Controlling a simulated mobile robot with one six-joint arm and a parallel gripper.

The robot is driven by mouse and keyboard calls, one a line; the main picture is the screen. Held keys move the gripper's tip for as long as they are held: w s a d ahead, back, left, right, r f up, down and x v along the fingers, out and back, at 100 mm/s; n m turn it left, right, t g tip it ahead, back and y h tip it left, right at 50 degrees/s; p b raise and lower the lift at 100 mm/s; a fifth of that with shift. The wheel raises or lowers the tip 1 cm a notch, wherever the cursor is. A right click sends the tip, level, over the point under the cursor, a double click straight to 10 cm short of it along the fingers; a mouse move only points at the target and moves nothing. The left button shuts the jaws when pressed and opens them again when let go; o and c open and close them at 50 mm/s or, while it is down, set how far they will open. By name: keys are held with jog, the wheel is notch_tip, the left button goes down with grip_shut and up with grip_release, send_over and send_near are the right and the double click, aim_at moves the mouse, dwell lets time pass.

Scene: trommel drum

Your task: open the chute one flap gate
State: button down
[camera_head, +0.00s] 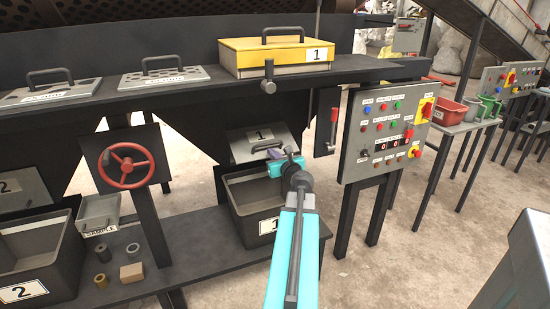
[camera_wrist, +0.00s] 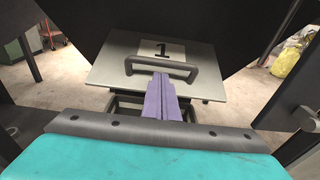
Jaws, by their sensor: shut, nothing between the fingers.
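The chute one flap gate (camera_head: 258,136) is a light grey plate labelled "1" under the dark hopper, above the black bin marked "1" (camera_head: 232,206). In the wrist view the flap (camera_wrist: 110,75) faces me, with its label above a dark bar handle (camera_wrist: 190,69). My gripper (camera_head: 272,154) is at the lower part of the flap. In the wrist view the purple fingers of my gripper (camera_wrist: 160,80) are together and empty, with their tips at the middle of the handle. I cannot tell whether they touch it. The fingers hide part of the handle.
A red-handled lever (camera_head: 334,117) hangs right of the flap, beside the control panel (camera_head: 382,130). A red handwheel (camera_head: 127,166) is on the left. A yellow box "1" (camera_head: 270,58) sits on the shelf above. Bin "2" (camera_head: 35,258) and small blocks occupy the lower shelf.

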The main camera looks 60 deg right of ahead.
aim_at(268, 144)
jog(key=shift+x, duration=1.35)
jog(key=shift+r+g+y+p, duration=0.55)
jog(key=shift+r+p, duration=0.8)
jog(key=shift+p, duration=3.4)
jog(key=shift+s+a+r+p, duration=0.1)
jog(key=shift+p, duration=0.2)
jog(key=shift+r+p, duration=0.95)
jog(key=shift+p, duration=0.3)
jog(key=shift+s+a, duration=0.1)
